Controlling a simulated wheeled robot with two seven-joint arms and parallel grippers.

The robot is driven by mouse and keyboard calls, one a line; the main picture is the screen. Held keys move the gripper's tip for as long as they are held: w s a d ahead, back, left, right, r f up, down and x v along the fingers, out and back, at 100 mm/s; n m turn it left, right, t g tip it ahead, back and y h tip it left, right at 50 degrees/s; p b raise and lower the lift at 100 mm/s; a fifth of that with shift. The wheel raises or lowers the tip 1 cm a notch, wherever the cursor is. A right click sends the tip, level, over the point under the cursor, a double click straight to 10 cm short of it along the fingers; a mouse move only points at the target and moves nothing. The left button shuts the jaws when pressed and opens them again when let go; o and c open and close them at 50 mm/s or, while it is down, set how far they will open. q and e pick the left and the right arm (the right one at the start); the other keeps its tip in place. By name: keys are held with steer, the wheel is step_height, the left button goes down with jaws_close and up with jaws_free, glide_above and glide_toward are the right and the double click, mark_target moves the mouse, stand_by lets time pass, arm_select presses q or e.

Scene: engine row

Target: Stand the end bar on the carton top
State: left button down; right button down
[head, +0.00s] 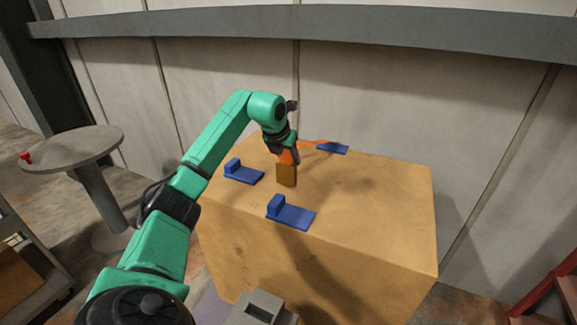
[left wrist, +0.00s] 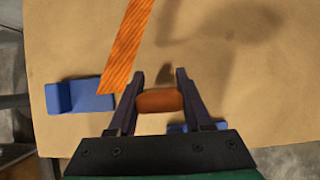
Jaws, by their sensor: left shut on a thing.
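The end bar (head: 287,177), a short brown block, is upright over the carton top (head: 370,205), between the blue brackets. I cannot tell whether its lower end touches the carton. My left gripper (head: 289,160) points down and is shut on its upper part. In the left wrist view the bar's orange-brown end (left wrist: 161,101) sits between the two dark fingers of this gripper (left wrist: 160,88). My right gripper is not in view.
Blue brackets stand on the carton at left (head: 243,172), front (head: 290,213) and back (head: 333,149). An orange strip (head: 314,142) runs behind the gripper, near the back bracket. The carton's right side is clear. A round grey table (head: 75,143) stands at left.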

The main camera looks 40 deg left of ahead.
arm_select(q)
steer(key=shift+s+f, duration=0.1)
steer(key=shift+f, duration=0.9)
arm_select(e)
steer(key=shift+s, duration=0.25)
arm_select(q)
steer(key=shift+f, duration=0.1)
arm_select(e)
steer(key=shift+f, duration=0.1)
arm_select(q)
steer(key=shift+c, duration=1.6)
jaws_free()
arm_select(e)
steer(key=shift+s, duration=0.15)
arm_select(q)
steer(key=shift+r, duration=0.25)
steer(key=v, duration=1.1)
steer(key=shift+r, duration=0.35)
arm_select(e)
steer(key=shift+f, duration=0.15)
arm_select(q)
steer(key=shift+s+d, duration=0.15)
